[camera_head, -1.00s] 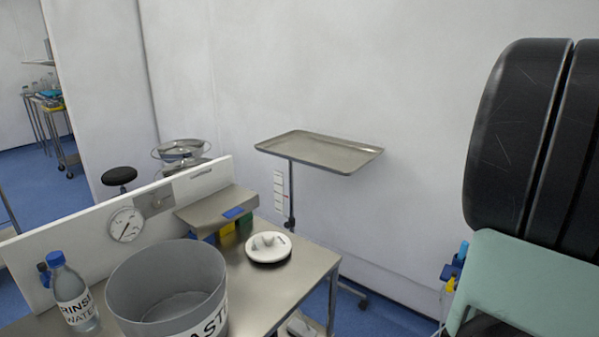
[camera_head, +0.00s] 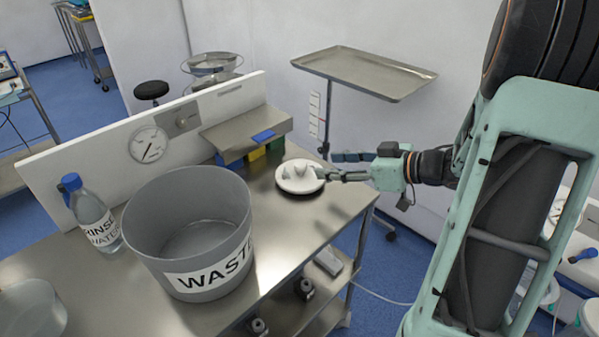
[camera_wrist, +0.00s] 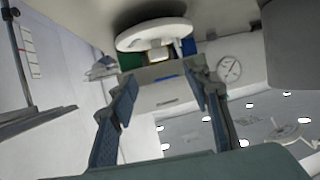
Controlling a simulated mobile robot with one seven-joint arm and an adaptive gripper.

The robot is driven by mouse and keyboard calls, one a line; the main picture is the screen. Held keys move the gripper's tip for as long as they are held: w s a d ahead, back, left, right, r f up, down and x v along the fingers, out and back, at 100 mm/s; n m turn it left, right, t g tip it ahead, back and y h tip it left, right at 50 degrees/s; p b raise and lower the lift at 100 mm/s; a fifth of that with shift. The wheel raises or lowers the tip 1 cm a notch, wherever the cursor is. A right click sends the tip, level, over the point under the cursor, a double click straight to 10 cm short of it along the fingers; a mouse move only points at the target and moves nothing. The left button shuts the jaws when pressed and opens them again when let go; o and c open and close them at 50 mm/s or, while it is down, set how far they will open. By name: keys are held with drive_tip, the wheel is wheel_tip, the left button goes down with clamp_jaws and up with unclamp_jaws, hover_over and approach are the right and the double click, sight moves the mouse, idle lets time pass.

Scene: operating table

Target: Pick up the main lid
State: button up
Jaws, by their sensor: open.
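The main lid looks to be the white round disc with a raised knob (camera_head: 300,176), lying on the steel table (camera_head: 277,235) near its right edge. It also shows at the top of the wrist view (camera_wrist: 153,34), where the scene appears upside down. My gripper (camera_head: 333,166) comes in from the right, with its fingers spread and pointing at the lid. In the wrist view my gripper (camera_wrist: 162,80) has nothing between its fingers, and the lid is beyond the tips. Whether a fingertip touches the lid is unclear.
A grey waste bin (camera_head: 150,238) and a rinse water bottle (camera_head: 92,212) stand on the left of the table. A steel raised shelf (camera_head: 245,132) stands behind the lid, before a white panel with a gauge (camera_head: 150,145). A tray stand (camera_head: 365,73) is beyond.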

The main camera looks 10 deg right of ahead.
sight(305, 165)
drive_tip(key=b+x, duration=0.2)
drive_tip(key=x, duration=0.8)
drive_tip(key=shift+w+a+f, duration=0.1)
drive_tip(key=shift+w+f, duration=0.05)
drive_tip(key=shift+f, duration=0.15)
clamp_jaws()
